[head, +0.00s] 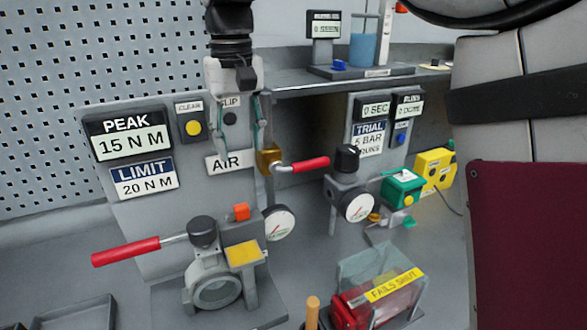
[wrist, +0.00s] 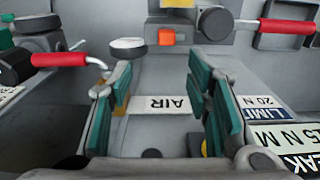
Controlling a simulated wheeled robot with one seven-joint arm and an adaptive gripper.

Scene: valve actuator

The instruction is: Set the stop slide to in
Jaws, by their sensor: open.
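My gripper (head: 236,122) hangs from above in front of the grey panel, over the AIR label, with its teal-padded fingers apart and nothing between them. In the wrist view the open fingers (wrist: 160,78) frame the AIR label (wrist: 160,104). No label reading stop slide is legible. A small orange block (head: 241,212) sits on the valve body (head: 213,282), below my gripper and apart from it; it may be the stop slide, but I cannot tell whether it is in or out. The orange block also shows beyond the fingertips in the wrist view (wrist: 166,37).
A red-handled lever (head: 125,252) reaches left from the valve. A second red lever (head: 310,164) and two gauges (head: 279,224) (head: 358,206) stand to the right. A clear-sided red box (head: 375,290) is at the front. A shelf (head: 350,82) overhangs behind. A maroon panel (head: 530,240) borders the right.

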